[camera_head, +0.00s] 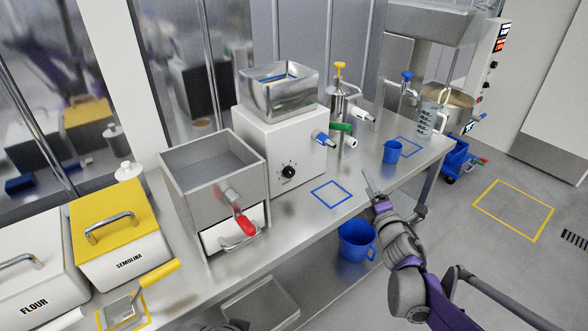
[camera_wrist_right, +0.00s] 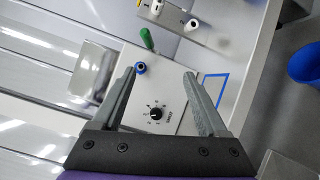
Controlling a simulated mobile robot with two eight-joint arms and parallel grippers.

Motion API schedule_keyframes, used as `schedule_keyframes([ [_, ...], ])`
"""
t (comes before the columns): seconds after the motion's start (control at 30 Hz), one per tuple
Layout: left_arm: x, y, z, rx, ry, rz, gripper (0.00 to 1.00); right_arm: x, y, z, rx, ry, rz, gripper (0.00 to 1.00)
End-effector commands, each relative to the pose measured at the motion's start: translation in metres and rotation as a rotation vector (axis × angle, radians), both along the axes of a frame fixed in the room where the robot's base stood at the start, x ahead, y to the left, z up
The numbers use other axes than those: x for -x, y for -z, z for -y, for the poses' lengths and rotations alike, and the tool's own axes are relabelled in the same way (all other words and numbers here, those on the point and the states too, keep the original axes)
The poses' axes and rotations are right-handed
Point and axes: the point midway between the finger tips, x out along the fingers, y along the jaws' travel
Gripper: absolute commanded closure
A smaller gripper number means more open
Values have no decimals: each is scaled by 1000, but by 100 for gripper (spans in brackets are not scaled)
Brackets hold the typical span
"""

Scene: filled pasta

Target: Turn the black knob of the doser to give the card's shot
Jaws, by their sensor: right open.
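The doser (camera_head: 282,150) is a white box with a steel hopper (camera_head: 278,90) on top, standing on the steel counter. Its black knob (camera_head: 288,172) is on the front face, with a dial of marks around it. A blue-tipped nozzle (camera_head: 322,138) sticks out at its upper right. My right gripper (camera_head: 372,185) is open and empty, to the right of the doser and apart from it. In the right wrist view the knob (camera_wrist_right: 156,114) shows between the two open fingers, some way beyond them. My left gripper is not seen, and I cannot make out a card.
A blue square outline (camera_head: 331,194) marks the counter before the doser. A steel box with a red handle (camera_head: 245,225) stands to its left. A blue cup (camera_head: 392,151) and clear jug (camera_head: 428,120) stand at right. A blue bucket (camera_head: 356,240) sits below the counter.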

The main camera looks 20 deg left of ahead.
Motion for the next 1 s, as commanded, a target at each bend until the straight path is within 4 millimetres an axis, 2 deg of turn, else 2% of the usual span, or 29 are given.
schedule_keyframes([
  [0.03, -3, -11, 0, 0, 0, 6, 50, -13, 0, -28, 100, -92, 78, 24],
  [0.1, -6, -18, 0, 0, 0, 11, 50, -20, 11, -61, 233, -212, 178, 24],
  [0.2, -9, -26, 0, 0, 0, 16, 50, -21, 30, -99, 383, -357, 299, 24],
  [0.3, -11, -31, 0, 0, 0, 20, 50, -18, 49, -123, 485, -462, 386, 24],
  [0.4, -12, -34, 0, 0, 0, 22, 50, -15, 62, -137, 542, -524, 435, 24],
  [0.57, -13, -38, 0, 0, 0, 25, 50, -18, 68, -152, 568, -554, 459, 24],
  [1.0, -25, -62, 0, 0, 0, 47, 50, -63, 66, -215, 565, -551, 457, 24],
])
